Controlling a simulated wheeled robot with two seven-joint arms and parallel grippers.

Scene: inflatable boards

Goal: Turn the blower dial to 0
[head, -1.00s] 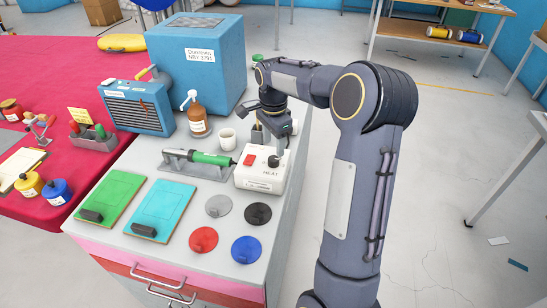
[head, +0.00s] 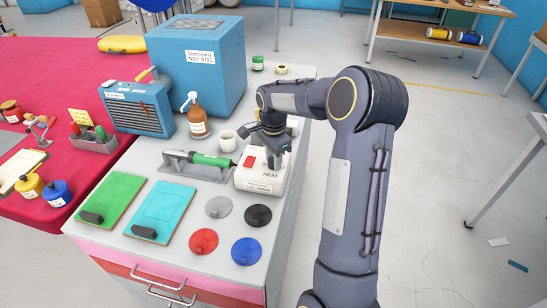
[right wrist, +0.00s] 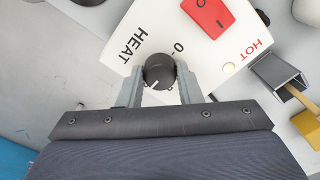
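The blower control box (head: 259,183) is a white box marked HEAT with a red switch, on the grey bench top. Its black dial (right wrist: 159,71) shows in the right wrist view, with a short white line on its lower left part. The "0" mark (right wrist: 178,47) is printed above and right of the dial. My right gripper (right wrist: 159,76) has one finger on each side of the dial; whether they press on it is unclear. In the head view the right gripper (head: 274,162) hides the dial. My left gripper is not in view.
A green-handled tool (head: 212,160) lies in a grey holder left of the box. A white cup (head: 226,140) and a brown pump bottle (head: 198,124) stand behind. Red, blue, grey and black discs lie in front. A grey holder (right wrist: 277,73) stands close by the box.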

